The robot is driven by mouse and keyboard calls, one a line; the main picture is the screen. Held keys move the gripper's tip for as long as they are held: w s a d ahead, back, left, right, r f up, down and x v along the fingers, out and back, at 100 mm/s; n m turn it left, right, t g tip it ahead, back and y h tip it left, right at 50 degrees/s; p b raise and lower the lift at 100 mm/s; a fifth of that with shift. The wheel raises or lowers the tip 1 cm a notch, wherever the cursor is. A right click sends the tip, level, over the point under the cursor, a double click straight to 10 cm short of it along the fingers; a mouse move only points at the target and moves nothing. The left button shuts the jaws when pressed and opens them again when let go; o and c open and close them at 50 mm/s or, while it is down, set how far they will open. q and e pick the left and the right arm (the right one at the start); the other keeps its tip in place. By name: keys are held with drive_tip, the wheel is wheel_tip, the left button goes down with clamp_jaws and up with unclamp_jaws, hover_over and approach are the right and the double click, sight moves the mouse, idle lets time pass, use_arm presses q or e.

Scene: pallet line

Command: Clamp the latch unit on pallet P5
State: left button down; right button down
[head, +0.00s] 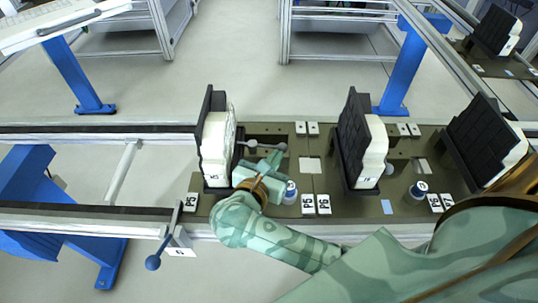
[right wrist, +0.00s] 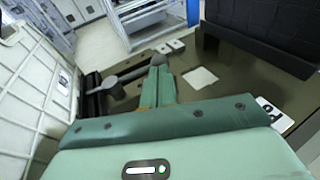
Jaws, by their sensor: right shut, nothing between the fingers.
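The latch unit (head: 216,143), a white block with a black ribbed back, stands upright on the leftmost dark pallet, whose label plate (head: 191,202) appears to read P5. Its white side (right wrist: 32,75) fills the left of the right wrist view. A grey clamp lever (head: 252,143) with a round knob points right from beside the unit; it also shows in the right wrist view (right wrist: 125,75). My right gripper (head: 275,160) is shut and empty, its fingertips (right wrist: 158,78) close beside the lever's knob end. Contact cannot be told. My left gripper is not in view.
A similar unit (head: 362,140) stands on the pallet to the right, and another (head: 485,140) farther right. A blue-topped cylinder (head: 290,193) stands close to my right gripper. A ball-ended lever (head: 165,245) is at the front rail. The rail section left of the pallets is empty.

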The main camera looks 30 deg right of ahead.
drive_tip(key=shift+d, duration=0.15)
drive_tip(key=shift+w+d+f+n+t+y+b, duration=0.2)
drive_tip(key=shift+d+n+t+y+b, duration=0.35)
drive_tip(key=shift+t+b, duration=0.2)
drive_tip(key=shift+d+b, duration=0.2)
drive_tip(key=shift+b, duration=0.1)
drive_tip(key=shift+w+d+r, duration=0.1)
drive_tip(key=shift+w+d, duration=0.05)
drive_tip(key=shift+d, duration=0.05)
drive_tip(key=shift+a+r, duration=0.1)
drive_tip(key=shift+r, duration=0.05)
drive_tip(key=shift+a, duration=0.1)
